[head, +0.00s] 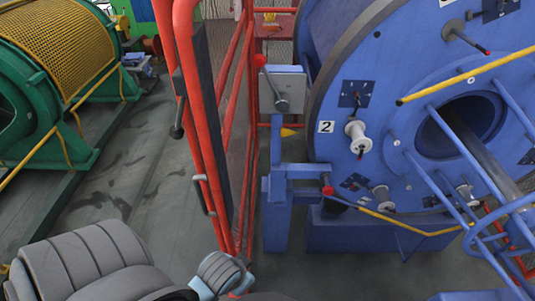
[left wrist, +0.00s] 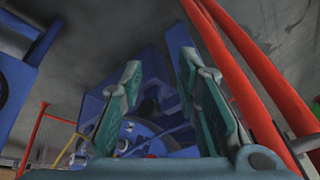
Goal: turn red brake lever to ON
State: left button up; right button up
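The red-knobbed lever (head: 264,73) stands at a pale plate on the machine's frame, left of the large blue disc, in the head view. Its dark shaft slants from the knob down to the plate. I cannot make out the lever or any ON mark in the left wrist view. My left gripper (left wrist: 160,68) is open in the left wrist view, its two teal fingers apart with nothing held between them. In the head view my left arm comes in at the bottom left, well below the lever; its fingertips are not visible there. My right gripper is in neither view.
A red-framed gate (head: 205,120) stands upright between my arm and the lever. The blue disc (head: 400,60) with a white bobbin (head: 357,136) fills the right. A blue stand (head: 277,205) is below the lever. Clear floor (head: 130,180) lies left of the gate.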

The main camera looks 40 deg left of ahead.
pick_arm(q)
jog(key=w+a+r+n+t+y, duration=0.1)
jog(key=w+r+n, duration=0.1)
jog(key=w+r, duration=0.3)
jog(key=n+y, duration=1)
jog(key=n, duration=0.6)
send_near(266, 73)
jog(key=shift+t, duration=0.4)
jog(key=p+x, duration=0.2)
jog(key=x, duration=0.7)
jog(key=shift+a+f, duration=0.25)
jog(key=shift+a, duration=0.05)
jog(key=shift+w+a+f, duration=0.2)
jog(key=shift+a, duration=0.15)
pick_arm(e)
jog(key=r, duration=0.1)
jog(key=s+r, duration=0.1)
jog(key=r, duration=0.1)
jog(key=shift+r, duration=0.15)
pick_arm(q)
grip_shut()
jog(key=shift+w, duration=0.1)
